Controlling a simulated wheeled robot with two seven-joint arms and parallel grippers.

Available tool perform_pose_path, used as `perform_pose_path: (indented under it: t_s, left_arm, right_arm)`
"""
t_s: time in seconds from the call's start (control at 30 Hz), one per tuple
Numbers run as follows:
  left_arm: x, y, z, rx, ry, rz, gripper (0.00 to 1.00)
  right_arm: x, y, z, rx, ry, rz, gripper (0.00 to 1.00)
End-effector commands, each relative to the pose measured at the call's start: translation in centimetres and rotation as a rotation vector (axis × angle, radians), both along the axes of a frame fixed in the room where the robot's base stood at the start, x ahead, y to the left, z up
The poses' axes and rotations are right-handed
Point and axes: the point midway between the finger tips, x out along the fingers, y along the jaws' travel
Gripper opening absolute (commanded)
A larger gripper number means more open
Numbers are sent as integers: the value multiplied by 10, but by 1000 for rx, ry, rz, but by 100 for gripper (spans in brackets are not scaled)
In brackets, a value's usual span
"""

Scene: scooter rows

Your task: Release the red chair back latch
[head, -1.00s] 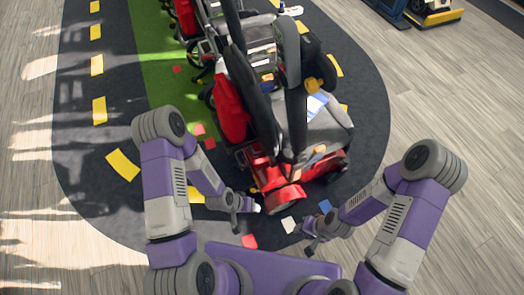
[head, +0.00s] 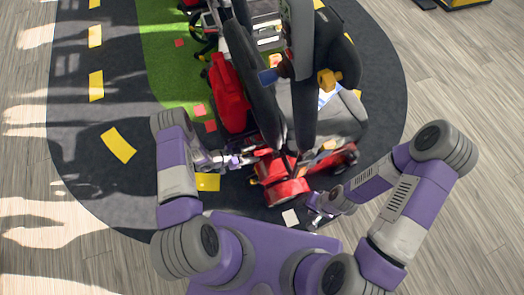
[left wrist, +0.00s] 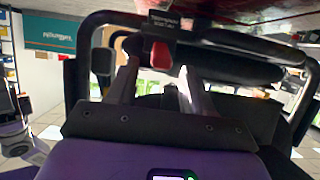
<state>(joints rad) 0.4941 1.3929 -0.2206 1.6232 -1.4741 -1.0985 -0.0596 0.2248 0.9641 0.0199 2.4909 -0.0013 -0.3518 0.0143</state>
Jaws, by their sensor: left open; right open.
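A small red latch (left wrist: 161,56) hangs from a black bar under a dark label in the left wrist view. I take it for the chair back latch. My left gripper (left wrist: 162,78) is open, its two fingers on either side of the latch's line; I cannot tell whether they touch it. In the head view my left gripper (head: 250,158) is low beside the red scooter's rear (head: 283,185). The black chair back (head: 252,75) rises above it; the latch cannot be made out there. My right gripper (head: 318,222) is open and empty, low at the right of the scooter's rear.
More scooters (head: 205,25) stand in a row behind. Yellow dashes (head: 118,145) and coloured patches lie on the dark track mat (head: 75,170). A white patch (head: 291,217) lies near my right gripper.

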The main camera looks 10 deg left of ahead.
Motion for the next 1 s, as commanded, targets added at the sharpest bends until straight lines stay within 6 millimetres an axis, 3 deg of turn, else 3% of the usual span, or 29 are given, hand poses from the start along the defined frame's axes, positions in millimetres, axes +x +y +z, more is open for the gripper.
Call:
perform_pose_path:
  t_s: [0.3,0.67,1.0]
  left_arm:
    - [24,-35,-19,1,0,0,51]
    - [28,-40,-20,2,1,2,51]
    - [28,-40,-20,2,1,3,2]
  right_arm:
    - [0,0,-15,0,0,0,43]
    - [0,0,-16,0,0,0,43]
    - [0,0,-16,0,0,0,43]
